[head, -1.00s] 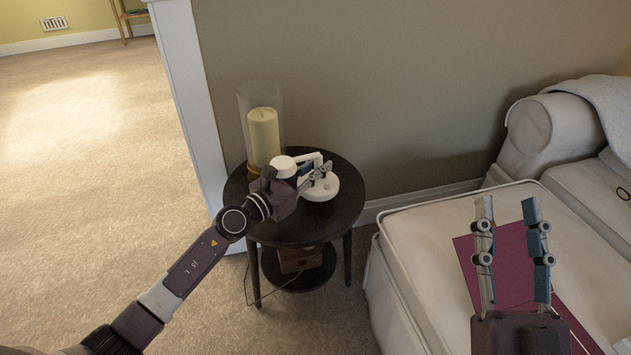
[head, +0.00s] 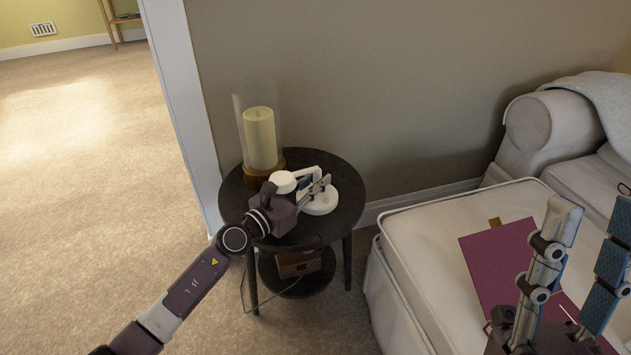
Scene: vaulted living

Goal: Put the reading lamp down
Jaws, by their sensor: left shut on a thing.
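The white reading lamp (head: 322,204) is over the round dark side table (head: 345,222), with its round base low at the tabletop. The lamp's rounded head (head: 283,181) points left. I cannot tell for sure whether the base touches the wood. My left gripper (head: 319,187) is shut on the lamp's arm and partly hides it. My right gripper (head: 592,222) is open and empty, its two fingers apart above the white seat at the lower right.
A candle in a glass cylinder (head: 260,138) stands on the table's back left, close to the lamp. The wall is behind. A maroon folder (head: 498,262) lies on the white seat (head: 415,235). A brown box (head: 298,262) sits on the table's lower shelf.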

